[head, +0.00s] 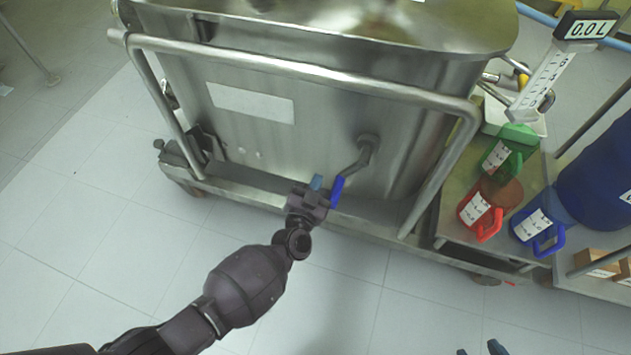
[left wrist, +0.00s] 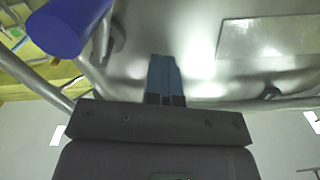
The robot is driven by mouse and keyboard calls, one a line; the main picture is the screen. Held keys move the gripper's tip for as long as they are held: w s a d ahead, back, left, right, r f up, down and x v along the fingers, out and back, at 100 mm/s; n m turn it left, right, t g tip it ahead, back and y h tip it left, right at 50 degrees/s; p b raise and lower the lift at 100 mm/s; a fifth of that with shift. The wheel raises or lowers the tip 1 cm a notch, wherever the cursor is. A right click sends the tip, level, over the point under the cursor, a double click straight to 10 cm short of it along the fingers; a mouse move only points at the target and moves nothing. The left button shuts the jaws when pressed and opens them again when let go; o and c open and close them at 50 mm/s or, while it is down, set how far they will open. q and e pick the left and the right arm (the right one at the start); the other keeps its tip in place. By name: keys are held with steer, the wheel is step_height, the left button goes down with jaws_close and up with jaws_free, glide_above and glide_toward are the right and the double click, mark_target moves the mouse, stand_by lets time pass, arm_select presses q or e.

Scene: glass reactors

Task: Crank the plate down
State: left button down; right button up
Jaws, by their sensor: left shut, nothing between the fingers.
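A crank (head: 360,158) with a blue handle (head: 338,190) sticks out of the front of a steel tank (head: 300,125). The handle hangs at the lower end of the crank's bent arm. My left gripper (head: 316,183) is just left of the handle, shut and empty, with its blue fingertips together. In the left wrist view, the shut fingers (left wrist: 165,78) point at the tank and the blue handle (left wrist: 65,25) is at upper left, apart from them. My right gripper (head: 480,350) shows only its two spread fingertips at the bottom edge. I cannot make out which plate the crank moves.
A steel rail (head: 300,70) runs around the tank's front. The tank stands on a wheeled base. At right, green (head: 500,158), red (head: 480,213) and blue (head: 537,228) jugs stand on a cart near a blue drum (head: 600,180). The tiled floor in front is clear.

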stand_by(0.9)
arm_select(q)
steer(key=c, duration=0.9)
jaws_free()
steer(key=shift+o, duration=0.2)
